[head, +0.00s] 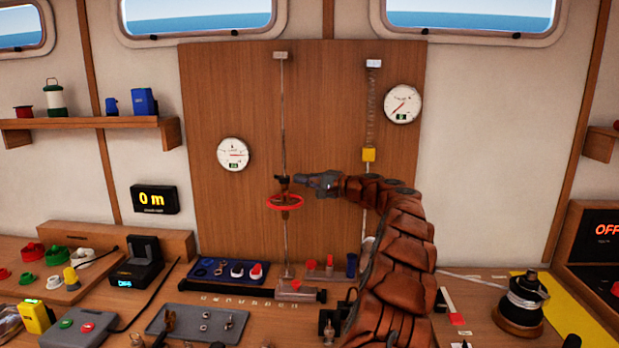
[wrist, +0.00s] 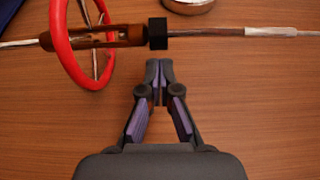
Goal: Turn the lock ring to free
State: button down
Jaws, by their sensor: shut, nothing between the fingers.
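A brown turnbuckle-like body (wrist: 118,36) sits on a taut vertical line in front of the wooden panel. A red handwheel (head: 285,202) surrounds it and shows large in the wrist view (wrist: 55,40). A black collar (wrist: 158,33), which looks like the lock ring, sits at the body's upper end. It is small and dark in the head view. My gripper (head: 303,180) comes from the right at the collar's height. In the wrist view its fingers (wrist: 159,70) are shut and empty, their tips just short of the collar. I cannot tell any free or locked marking.
Round gauges (head: 233,154) are on the panel. The bench below holds a blue tray (head: 225,270), a grey tray (head: 196,324) and a black winch (head: 523,300).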

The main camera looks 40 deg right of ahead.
jog(key=shift+p+x, duration=0.8)
jog(key=shift+x, duration=2)
